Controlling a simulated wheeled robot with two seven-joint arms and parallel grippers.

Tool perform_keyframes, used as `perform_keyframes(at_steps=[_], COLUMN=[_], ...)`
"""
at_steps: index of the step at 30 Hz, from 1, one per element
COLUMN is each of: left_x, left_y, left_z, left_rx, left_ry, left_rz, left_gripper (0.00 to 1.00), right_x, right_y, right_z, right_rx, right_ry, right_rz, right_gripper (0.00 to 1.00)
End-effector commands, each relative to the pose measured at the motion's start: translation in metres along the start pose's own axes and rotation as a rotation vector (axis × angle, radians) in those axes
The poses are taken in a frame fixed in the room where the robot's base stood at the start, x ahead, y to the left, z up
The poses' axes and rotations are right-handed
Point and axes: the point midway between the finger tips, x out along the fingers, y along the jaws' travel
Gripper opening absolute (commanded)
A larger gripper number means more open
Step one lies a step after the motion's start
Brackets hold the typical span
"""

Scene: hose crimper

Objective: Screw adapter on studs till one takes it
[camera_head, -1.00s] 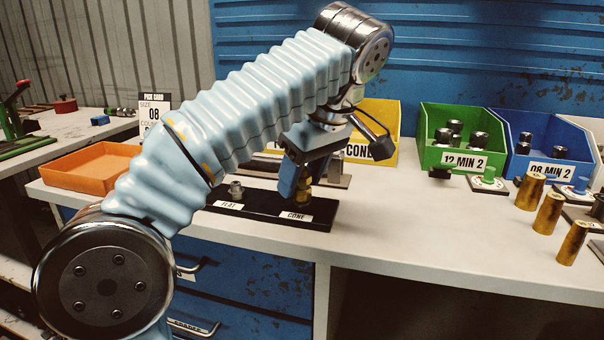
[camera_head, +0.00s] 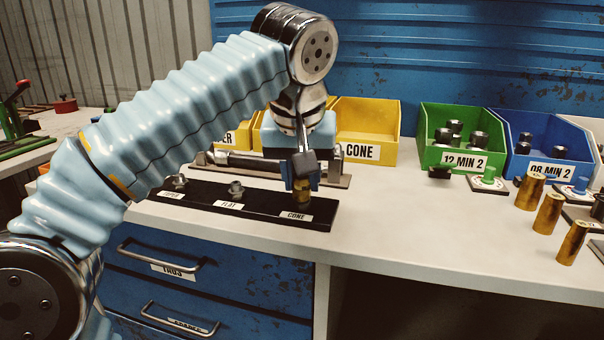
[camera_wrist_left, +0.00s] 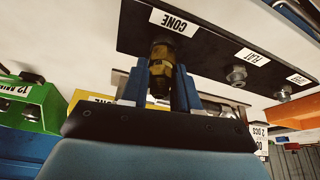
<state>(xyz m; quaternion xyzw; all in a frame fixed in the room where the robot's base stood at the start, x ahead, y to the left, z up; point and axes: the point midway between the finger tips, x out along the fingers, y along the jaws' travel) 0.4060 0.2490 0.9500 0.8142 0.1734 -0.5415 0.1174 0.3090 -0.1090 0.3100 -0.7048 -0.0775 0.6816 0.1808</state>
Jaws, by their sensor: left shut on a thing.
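My left gripper (camera_head: 302,182) is shut on a brass adapter (camera_head: 302,198), upright at the CONE station of the black stud board (camera_head: 262,207). In the left wrist view the adapter (camera_wrist_left: 160,68) sits between the two blue fingers, its far end at the board beside the CONE label (camera_wrist_left: 174,22). The stud under it is hidden, so I cannot tell how far they engage. The FLAT stud (camera_head: 236,189) and the leftmost stud (camera_head: 179,181) stand bare on the board. My right gripper is not in view.
Yellow bins (camera_head: 367,120), a green bin (camera_head: 463,134) and a blue bin (camera_head: 546,143) stand behind. Brass cylinders (camera_head: 548,213) stand at the right. A metal bar fixture (camera_head: 240,160) lies just behind the board. The bench between board and cylinders is clear.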

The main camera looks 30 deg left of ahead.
Motion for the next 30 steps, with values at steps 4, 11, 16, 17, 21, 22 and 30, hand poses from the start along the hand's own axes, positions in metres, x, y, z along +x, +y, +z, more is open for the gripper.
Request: perform_keyframes(at_steps=[4,11,16,17,21,22,30], left_x=[0.0,0.0,-0.001,-0.002,-0.02,-0.026,-0.094], left_y=[0.001,0.0,0.0,0.0,0.0,-0.001,-0.004], left_z=[0.0,0.0,0.0,-0.001,-0.002,-0.002,-0.003], left_rx=[0.132,0.13,0.129,0.129,0.128,0.128,0.129], left_ry=[-0.001,-0.002,-0.002,-0.002,0.0,0.0,-0.001], left_rz=[0.055,0.052,0.052,0.052,0.052,0.053,0.053], left_gripper=[0.42,0.59,0.59,0.59,0.59,0.59,0.59], right_x=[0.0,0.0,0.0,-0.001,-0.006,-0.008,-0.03], right_y=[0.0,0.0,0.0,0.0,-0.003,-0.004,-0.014], right_z=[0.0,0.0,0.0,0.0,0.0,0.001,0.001], right_rx=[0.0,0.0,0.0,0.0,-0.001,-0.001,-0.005], right_ry=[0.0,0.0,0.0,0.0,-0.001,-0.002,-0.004], right_rz=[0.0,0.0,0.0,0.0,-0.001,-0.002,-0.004], right_gripper=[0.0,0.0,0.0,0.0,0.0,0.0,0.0])
